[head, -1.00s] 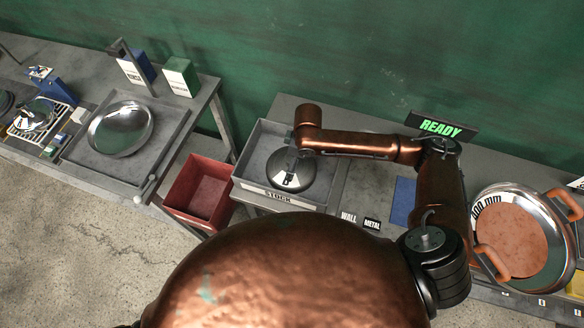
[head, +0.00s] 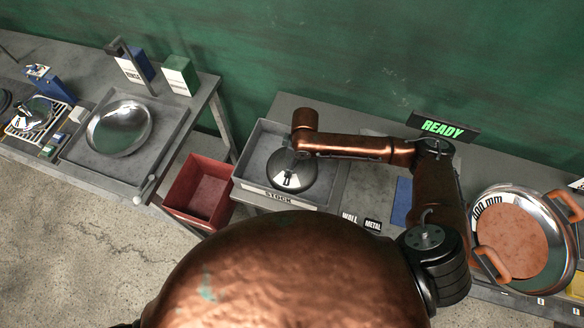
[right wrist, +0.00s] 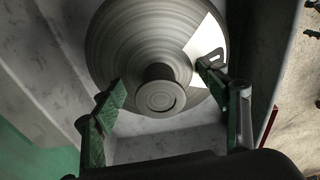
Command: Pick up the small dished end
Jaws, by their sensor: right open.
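The small dished end (head: 293,176) lies in the grey stock tray (head: 325,180) in the head view, a dark round disc with a white patch, partly covered by my right arm. In the right wrist view the dished end (right wrist: 120,40) shows concentric rings and a round central boss (right wrist: 160,96). My right gripper (right wrist: 162,78) is open, its green fingers on either side of the boss, apart from it as far as I can see. In the head view its fingers are hidden or too small to tell. My left gripper is not in view.
A red bin (head: 199,190) stands left of the stock tray. A shiny dish (head: 118,127) sits in a tray on the left bench. A large dish with orange handles (head: 512,240) stands at right. A READY sign (head: 437,127) is behind my arm.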

